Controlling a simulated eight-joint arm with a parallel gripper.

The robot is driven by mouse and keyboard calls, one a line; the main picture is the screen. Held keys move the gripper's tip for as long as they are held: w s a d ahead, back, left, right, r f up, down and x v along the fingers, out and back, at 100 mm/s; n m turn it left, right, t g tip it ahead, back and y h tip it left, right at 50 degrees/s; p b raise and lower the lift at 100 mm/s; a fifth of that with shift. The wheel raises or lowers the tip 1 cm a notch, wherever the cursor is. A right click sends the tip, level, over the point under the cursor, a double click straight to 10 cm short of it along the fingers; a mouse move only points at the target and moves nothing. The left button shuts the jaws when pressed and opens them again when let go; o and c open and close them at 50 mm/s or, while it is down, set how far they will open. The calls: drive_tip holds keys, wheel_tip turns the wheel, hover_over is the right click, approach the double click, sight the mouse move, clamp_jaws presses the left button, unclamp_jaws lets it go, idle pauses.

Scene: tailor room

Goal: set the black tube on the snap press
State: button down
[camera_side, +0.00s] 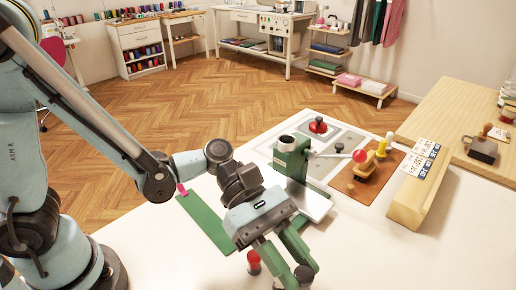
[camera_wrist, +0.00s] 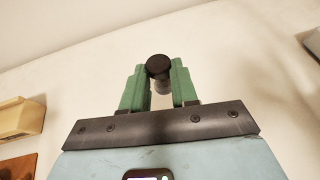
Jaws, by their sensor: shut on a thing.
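My gripper (camera_side: 295,268) is low over the front of the white table and shut on the black tube (camera_side: 304,275). In the wrist view the tube's round black top (camera_wrist: 158,66) sits between the two green fingers (camera_wrist: 158,88), with a greyish body below it. Whether its lower end touches the table cannot be told. The snap press (camera_side: 292,158) is green with a pale round top and a lever ending in a red ball (camera_side: 360,156). It stands behind my gripper, apart from the tube.
A red-topped piece (camera_side: 253,262) is just left of my fingers. A green strip (camera_side: 205,218) lies left of the press. A brown board (camera_side: 366,178) with a yellow-topped tool and a long wooden block (camera_side: 420,190) are at the right. The front right table is clear.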

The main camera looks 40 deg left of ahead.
drive_tip(key=w+a+r+n+t, duration=0.3)
drive_tip(key=w+a, duration=0.3)
drive_tip(key=w+a+r+n+t+y, duration=0.1)
drive_tip(key=w+a+r+n+t, duration=0.2)
drive_tip(key=w+a, duration=0.3)
drive_tip(key=w+a+r+n+t+y, duration=0.1)
drive_tip(key=w+a+r+n+t, duration=0.1)
drive_tip(key=w+a+r, duration=0.3)
drive_tip(key=shift+w+a+n+t, duration=0.2)
drive_tip(key=shift+w+a+t, duration=0.25)
drive_tip(key=shift+w, duration=0.25)
drive_tip(key=shift+w+a+n+t, duration=0.2)
drive_tip(key=shift+w+a+t, duration=0.2)
drive_tip(key=shift+w, duration=0.3)
drive_tip(key=shift+w+a+r, duration=0.2)
drive_tip(key=shift+a, duration=0.3)
drive_tip(key=shift+f, duration=2.8)
drive_tip(key=shift+f, duration=0.6)
drive_tip(key=c, duration=1.1)
unclamp_jaws()
drive_tip(key=shift+c, duration=0.2)
drive_tip(key=shift+a, duration=0.1)
